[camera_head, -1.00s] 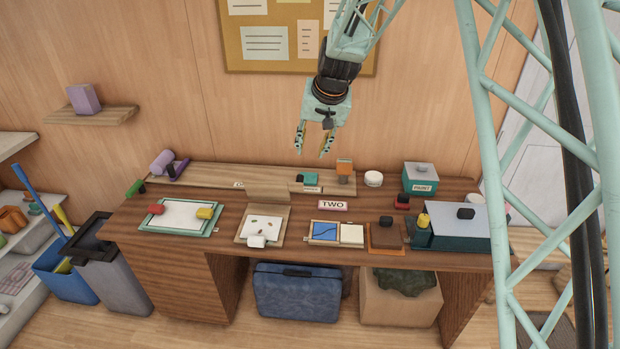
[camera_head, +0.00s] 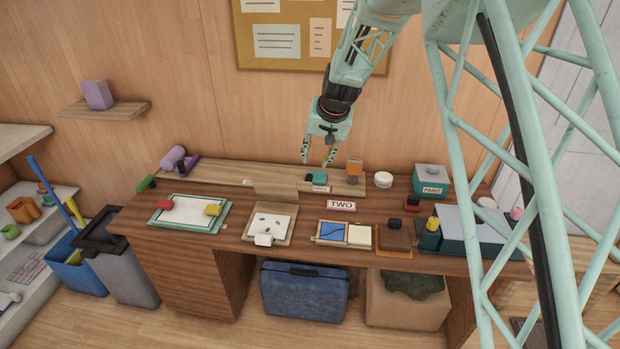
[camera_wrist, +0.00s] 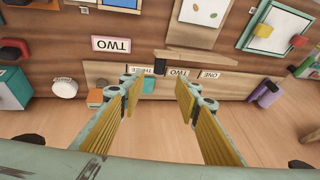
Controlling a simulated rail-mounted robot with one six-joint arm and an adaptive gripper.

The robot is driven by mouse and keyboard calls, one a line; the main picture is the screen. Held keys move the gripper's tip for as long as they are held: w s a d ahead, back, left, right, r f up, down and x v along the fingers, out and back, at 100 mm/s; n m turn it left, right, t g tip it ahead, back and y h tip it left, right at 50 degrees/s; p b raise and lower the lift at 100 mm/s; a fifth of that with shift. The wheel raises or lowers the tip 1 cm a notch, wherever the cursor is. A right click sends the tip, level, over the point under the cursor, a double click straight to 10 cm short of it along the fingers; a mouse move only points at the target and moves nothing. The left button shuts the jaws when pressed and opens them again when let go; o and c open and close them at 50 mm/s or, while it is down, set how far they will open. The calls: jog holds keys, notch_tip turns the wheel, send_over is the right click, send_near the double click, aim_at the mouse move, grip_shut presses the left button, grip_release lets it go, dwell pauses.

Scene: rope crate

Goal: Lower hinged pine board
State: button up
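The hinged pine board (camera_head: 275,190) stands raised at the back edge of a pine tray (camera_head: 248,236) that holds a white sheet with small coloured shapes. In the wrist view the raised board (camera_wrist: 203,59) shows nearly edge-on beside the sheet. My gripper (camera_head: 318,161) is open and empty, fingers pointing down, above the back of the desk and to the right of the board. In the wrist view its two fingers (camera_wrist: 159,85) are spread apart, with nothing between them.
A raised pine ledge (camera_head: 215,174) runs along the desk's back, with a teal block (camera_head: 319,177) and an orange block (camera_head: 354,165) on it. A TWO sign (camera_head: 341,206) and a blue picture tile (camera_head: 332,232) lie to the board's right. A green-framed panel (camera_head: 222,220) lies left.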

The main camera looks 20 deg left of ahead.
aim_at(310, 178)
jog(key=shift+f, duration=0.1)
jog(key=shift+b+x, duration=0.75)
jog(key=shift+x, duration=6)
jog(key=shift+w, duration=0.1)
jog(key=shift+c, duration=0.7)
grip_shut()
